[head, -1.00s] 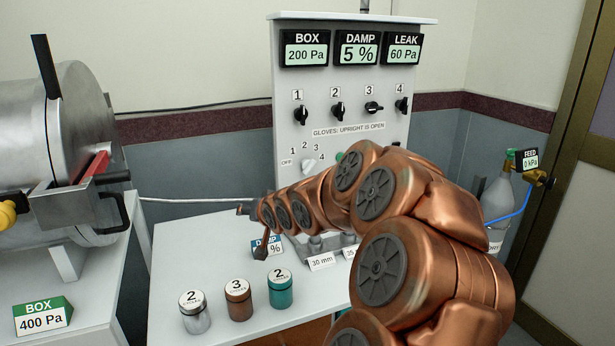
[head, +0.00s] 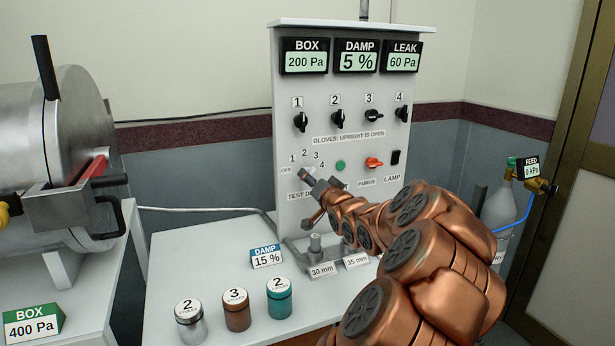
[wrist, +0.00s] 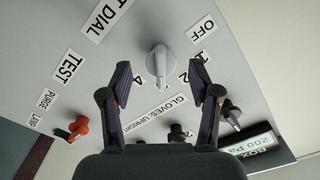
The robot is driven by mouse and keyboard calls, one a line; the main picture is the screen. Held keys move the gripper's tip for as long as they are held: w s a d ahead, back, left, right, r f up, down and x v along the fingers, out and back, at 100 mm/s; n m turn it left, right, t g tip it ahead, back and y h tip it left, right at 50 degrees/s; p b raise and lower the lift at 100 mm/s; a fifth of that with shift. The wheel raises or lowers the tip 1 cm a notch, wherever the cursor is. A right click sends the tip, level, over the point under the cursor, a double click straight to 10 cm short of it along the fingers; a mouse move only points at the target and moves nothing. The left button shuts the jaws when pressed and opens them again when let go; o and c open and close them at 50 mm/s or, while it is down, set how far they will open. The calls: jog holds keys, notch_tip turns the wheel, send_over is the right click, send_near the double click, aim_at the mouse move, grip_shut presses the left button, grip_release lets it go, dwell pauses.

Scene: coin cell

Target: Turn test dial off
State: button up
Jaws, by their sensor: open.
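The test dial is a pale grey knob (wrist: 158,60) on the upright panel. In the wrist view its narrow end points down the picture, between the 2 and 4 marks, away from the OFF label (wrist: 202,28). In the head view the dial (head: 306,173) is partly hidden by my gripper (head: 318,186), which reaches it from the lower right. In the wrist view my gripper (wrist: 160,70) is open, with one finger on each side of the dial and a visible gap to both. I cannot tell how far the fingertips are from the panel.
Black glove knobs (head: 337,116) sit above the dial. A green button (head: 340,165), a red purge knob (head: 374,162) and a black lamp switch (head: 395,157) are to its right. Several canisters (head: 237,310) stand on the table (head: 195,255) below.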

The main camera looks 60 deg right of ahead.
jog(key=shift+x, duration=1.75)
jog(key=c, duration=1.1)
